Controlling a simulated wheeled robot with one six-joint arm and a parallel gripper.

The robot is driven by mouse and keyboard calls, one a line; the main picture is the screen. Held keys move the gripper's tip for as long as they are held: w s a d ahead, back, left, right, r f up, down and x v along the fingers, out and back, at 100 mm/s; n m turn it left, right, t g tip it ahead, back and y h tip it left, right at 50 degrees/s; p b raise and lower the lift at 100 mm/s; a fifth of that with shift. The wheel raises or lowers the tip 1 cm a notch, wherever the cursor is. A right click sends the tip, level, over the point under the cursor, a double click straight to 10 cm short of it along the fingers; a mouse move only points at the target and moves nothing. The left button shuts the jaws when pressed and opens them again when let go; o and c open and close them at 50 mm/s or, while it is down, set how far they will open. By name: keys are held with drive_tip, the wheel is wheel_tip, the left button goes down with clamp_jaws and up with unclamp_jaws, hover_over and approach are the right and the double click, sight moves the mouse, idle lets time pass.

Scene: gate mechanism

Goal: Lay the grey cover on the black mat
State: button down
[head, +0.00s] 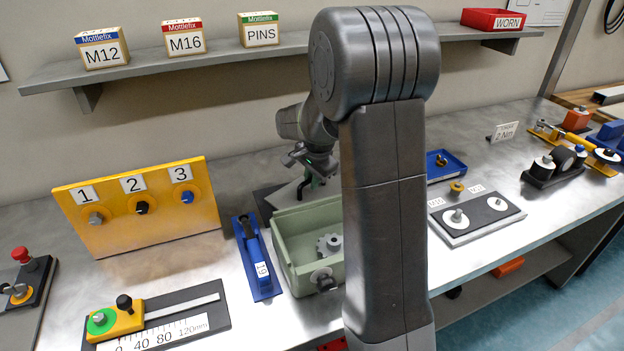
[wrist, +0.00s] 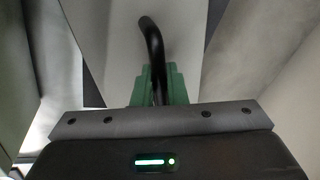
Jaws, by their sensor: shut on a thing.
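My gripper (head: 318,180) is behind the open green box, partly hidden by my arm. In the wrist view its green fingers (wrist: 160,86) are shut on the black bent handle (wrist: 153,45) of the grey cover. The grey cover (wrist: 112,38) shows as a pale flat plate beyond the fingers. In the head view a part of the cover (head: 295,194) shows below the gripper, over the black mat (head: 264,203). Only the mat's left part shows. I cannot tell whether the cover touches the mat.
My arm hides the bench right of the box.

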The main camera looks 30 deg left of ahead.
drive_tip(key=c, duration=1.9)
unclamp_jaws()
drive_tip(key=shift+f, duration=0.15)
drive_tip(key=o, duration=0.4)
drive_tip(key=shift+o, duration=0.2)
drive_tip(key=shift+r, duration=0.2)
drive_tip(key=v, duration=1.2)
drive_tip(key=shift+p, duration=0.3)
